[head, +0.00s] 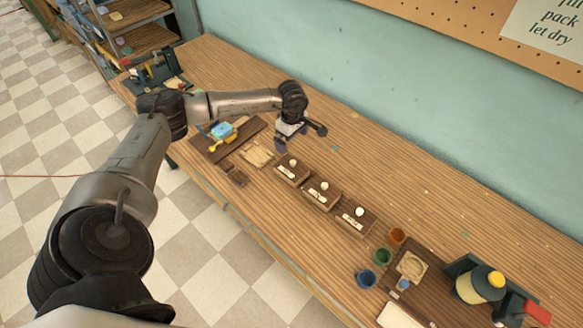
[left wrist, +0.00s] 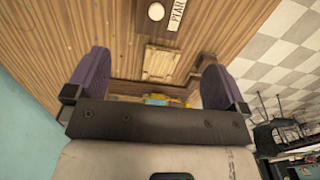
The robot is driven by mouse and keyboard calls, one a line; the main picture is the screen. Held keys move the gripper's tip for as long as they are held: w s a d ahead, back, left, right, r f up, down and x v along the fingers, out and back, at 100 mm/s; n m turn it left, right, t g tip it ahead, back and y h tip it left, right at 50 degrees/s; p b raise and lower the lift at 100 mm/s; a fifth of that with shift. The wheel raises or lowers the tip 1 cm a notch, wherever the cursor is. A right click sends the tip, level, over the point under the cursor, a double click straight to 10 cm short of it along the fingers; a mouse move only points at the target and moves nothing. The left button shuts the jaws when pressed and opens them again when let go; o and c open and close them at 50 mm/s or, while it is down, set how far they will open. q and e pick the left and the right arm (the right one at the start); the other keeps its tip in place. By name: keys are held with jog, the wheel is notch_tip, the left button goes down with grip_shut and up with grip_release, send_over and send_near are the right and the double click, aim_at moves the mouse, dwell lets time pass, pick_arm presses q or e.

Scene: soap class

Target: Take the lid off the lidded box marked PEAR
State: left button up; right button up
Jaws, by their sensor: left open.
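The lidded box marked PEAR shows at the top edge of the left wrist view, with its white label (left wrist: 177,14) and round pale knob (left wrist: 156,11) on a dark lid. In the head view it is the leftmost box (head: 291,171) of a row of three, lid on; its lettering is too small to read there. My left gripper (head: 301,139) is open and empty, above the table just behind this box. Its two purple fingers stand wide apart in the left wrist view (left wrist: 155,84). My right gripper is not in view.
Two similar lidded boxes, a middle one (head: 321,195) and a right one (head: 355,220), stand close beside it. A pale wooden frame (head: 257,154) lies to its left. Coloured cups (head: 382,256) stand farther right. The table behind the row is mostly clear up to the wall.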

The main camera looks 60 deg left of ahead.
aim_at(292, 163)
pick_arm(q)
notch_tip(292, 163, down, 14)
jog(key=shift+s+d+r, duration=0.1)
jog(key=shift+r, duration=0.05)
dwell(0.7)
jog(key=c, duration=0.7)
jog(key=shift+o, duration=0.2)
jog(key=shift+r, duration=0.15)
